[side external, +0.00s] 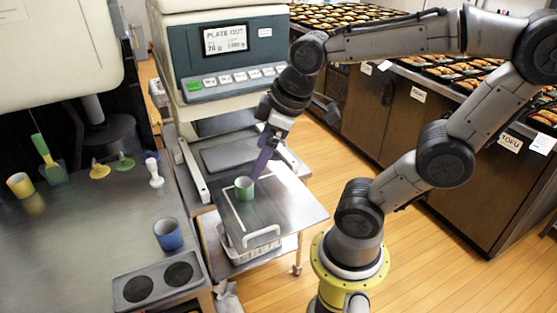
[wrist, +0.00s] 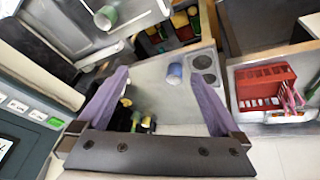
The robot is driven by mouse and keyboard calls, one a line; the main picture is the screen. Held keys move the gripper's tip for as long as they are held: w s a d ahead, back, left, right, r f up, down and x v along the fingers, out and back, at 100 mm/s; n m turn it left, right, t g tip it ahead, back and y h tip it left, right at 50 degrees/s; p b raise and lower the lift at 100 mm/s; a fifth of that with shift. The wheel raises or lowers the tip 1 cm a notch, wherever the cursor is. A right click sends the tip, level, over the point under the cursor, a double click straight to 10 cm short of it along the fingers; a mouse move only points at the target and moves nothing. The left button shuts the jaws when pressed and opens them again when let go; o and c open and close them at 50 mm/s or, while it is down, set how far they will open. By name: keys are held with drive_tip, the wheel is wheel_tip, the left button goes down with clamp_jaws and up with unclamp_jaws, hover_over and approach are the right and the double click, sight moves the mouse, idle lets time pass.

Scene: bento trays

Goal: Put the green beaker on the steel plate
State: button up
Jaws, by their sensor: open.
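The green beaker (side external: 244,188) stands upright on the steel plate (side external: 291,205), a flat grey top with a white outline, in front of the machine. In the wrist view the beaker (wrist: 105,18) is at the upper left, outside the space between my fingers. My gripper (side external: 256,176) has purple fingers and points down beside the beaker's upper right in the side view. In the wrist view my gripper (wrist: 160,75) has its fingers spread wide with nothing held between them.
A blue cup (side external: 168,234) stands on the left counter (side external: 90,225) near a two-ring panel (side external: 158,284). A yellow cup (side external: 20,186) and small coloured tools stand farther left. The machine (side external: 233,60) rises behind the plate.

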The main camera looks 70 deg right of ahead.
drive_tip(key=s+m, duration=0.1)
drive_tip(key=s+a+m, duration=0.1)
drive_tip(key=s, duration=0.2)
drive_tip(key=shift+s+a+m+t, duration=0.1)
drive_tip(key=shift+a+m+t, duration=0.3)
